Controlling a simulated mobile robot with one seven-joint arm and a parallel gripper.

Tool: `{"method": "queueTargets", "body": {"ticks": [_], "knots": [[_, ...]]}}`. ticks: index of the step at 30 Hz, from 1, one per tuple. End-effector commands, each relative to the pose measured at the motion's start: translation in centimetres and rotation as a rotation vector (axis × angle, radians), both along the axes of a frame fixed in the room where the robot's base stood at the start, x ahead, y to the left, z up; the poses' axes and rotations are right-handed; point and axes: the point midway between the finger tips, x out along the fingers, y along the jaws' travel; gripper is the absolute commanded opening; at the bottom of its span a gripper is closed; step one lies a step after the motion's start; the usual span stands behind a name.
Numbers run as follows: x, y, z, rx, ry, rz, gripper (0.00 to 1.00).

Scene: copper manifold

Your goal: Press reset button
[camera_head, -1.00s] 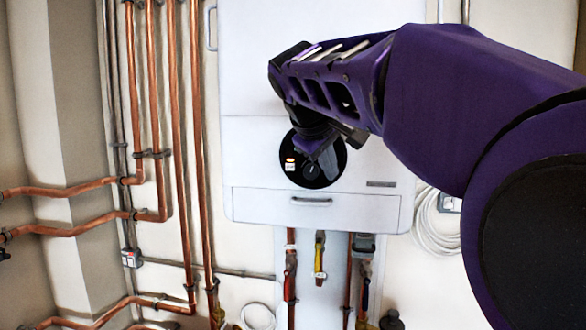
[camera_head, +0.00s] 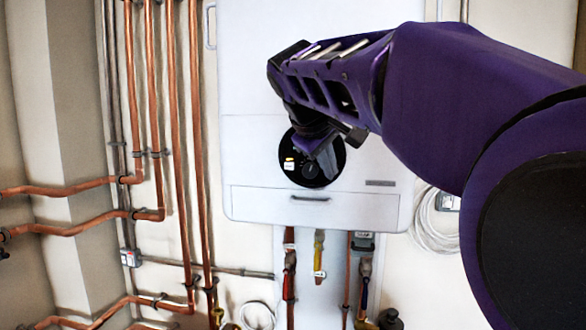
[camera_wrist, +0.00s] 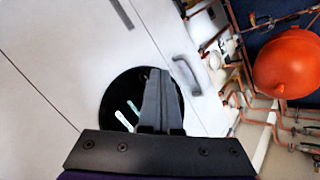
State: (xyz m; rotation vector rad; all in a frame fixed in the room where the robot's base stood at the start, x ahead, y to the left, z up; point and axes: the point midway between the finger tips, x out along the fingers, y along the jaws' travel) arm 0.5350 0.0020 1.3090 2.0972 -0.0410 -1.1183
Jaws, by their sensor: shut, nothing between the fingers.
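A round black control panel (camera_head: 300,172) sits on the front of a white boiler (camera_head: 250,130). A small lit display or label shows on its left part in the head view. My gripper (camera_head: 310,151) is in front of the panel, its closed fingers pointing at it. In the wrist view my gripper (camera_wrist: 160,80) is shut and empty, and its fingers overlap the right half of the black panel (camera_wrist: 112,98). Pale streaks show on the panel left of the fingers. I cannot make out the reset button; the fingers may cover it. Whether the fingertips touch the panel is unclear.
Copper pipes (camera_head: 175,120) run up the wall at left. Valves with red and yellow handles (camera_head: 319,250) hang below the boiler. A drawer handle (camera_head: 310,198) lies under the panel. A coiled white cable (camera_head: 432,220) hangs at right. The wrist view shows an orange tank (camera_wrist: 286,63).

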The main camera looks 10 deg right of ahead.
Motion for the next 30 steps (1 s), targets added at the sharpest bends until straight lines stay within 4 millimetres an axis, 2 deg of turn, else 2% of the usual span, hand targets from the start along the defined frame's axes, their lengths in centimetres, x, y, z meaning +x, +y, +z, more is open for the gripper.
{"method": "queueTargets", "body": {"ticks": [20, 30], "knots": [[0.03, -0.01, 0.02, 0.0, 0.0, 0.0, 0.0], [0.83, -0.29, 0.01, 0.0, 0.001, -0.001, 0.0]]}}
